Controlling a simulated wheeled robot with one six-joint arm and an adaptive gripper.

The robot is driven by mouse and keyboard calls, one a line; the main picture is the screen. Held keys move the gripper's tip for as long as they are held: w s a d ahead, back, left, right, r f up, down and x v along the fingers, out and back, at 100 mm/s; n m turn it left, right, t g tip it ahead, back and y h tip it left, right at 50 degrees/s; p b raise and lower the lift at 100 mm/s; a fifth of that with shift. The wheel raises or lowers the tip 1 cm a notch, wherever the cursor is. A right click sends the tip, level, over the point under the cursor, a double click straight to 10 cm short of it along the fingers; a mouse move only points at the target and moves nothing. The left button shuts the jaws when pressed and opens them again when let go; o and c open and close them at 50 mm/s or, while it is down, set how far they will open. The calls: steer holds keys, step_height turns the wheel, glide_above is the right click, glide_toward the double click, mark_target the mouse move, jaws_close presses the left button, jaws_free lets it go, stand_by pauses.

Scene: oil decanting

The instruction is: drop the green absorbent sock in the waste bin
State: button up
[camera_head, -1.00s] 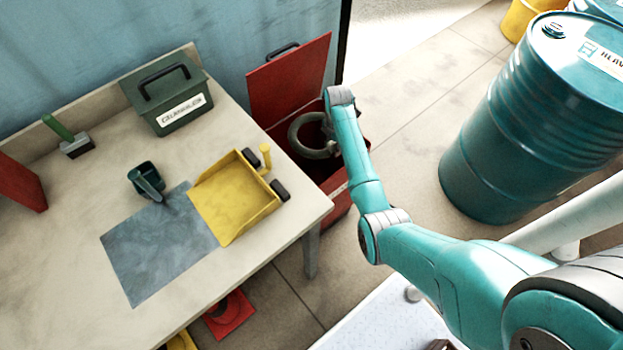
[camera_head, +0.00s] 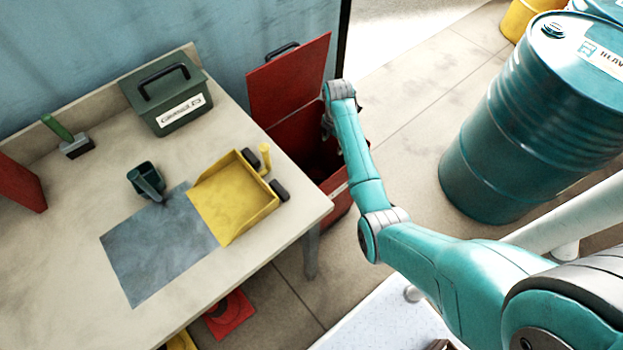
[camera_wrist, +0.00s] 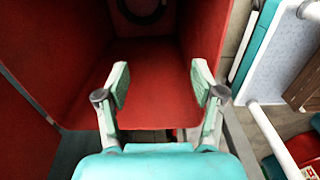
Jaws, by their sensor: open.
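The red waste bin (camera_head: 298,138) stands beyond the bench's right end with its lid (camera_head: 290,80) raised. The wrist view shows the bin's red inside walls (camera_wrist: 150,62). A dark, curved, ring-like shape, apparently the absorbent sock (camera_wrist: 142,20), lies down inside the bin at the top of that view, partly cut off and too dark to show green. My gripper (camera_wrist: 160,82) is open above the bin, with nothing between its fingers and apart from the sock. In the head view it is mostly hidden behind my wrist, and the sock does not show.
The bench (camera_head: 65,215) holds a yellow dustpan (camera_head: 235,195), a grey pad (camera_head: 155,250), a dark green scoop (camera_head: 146,181), a green box (camera_head: 168,95) and a green-handled brush (camera_head: 70,138). A teal drum (camera_head: 535,115) stands to the right. Floor between bin and drum is clear.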

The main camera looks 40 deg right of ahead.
step_height(320, 180, up, 10)
steer(key=shift+f, duration=0.2)
stand_by(0.5)
